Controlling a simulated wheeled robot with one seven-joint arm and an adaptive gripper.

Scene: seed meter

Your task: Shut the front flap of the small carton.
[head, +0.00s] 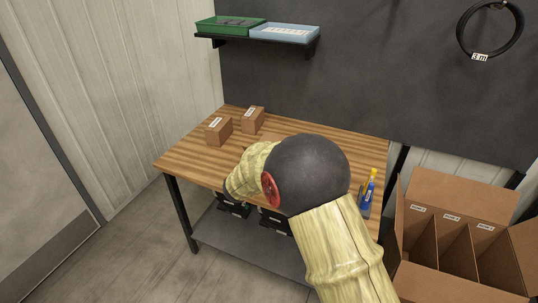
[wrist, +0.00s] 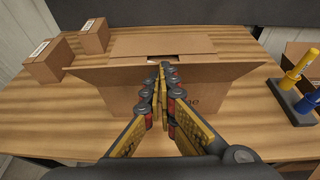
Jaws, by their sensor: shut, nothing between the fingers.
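The small carton (wrist: 120,98) stands on the table in front of my gripper in the wrist view, brown with printing on its near face. A broad cardboard panel (wrist: 130,47) shows at the far side of its top, and a narrow slit with something pale shows near the middle. Cardboard flaps spread out past the body at left and right. My gripper (wrist: 162,68) is shut and empty, its fingertips at the carton's upper front edge; I cannot tell whether they touch it. The fingers cover the middle of the front. In the head view my arm hides most of the carton.
Two small closed boxes (head: 219,131) (head: 253,120) stand at the table's back left. A holder with yellow and blue tools (wrist: 296,98) stands at the right. A divided open carton (head: 455,245) is beyond the table's right end. The table's front left (head: 185,160) is clear.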

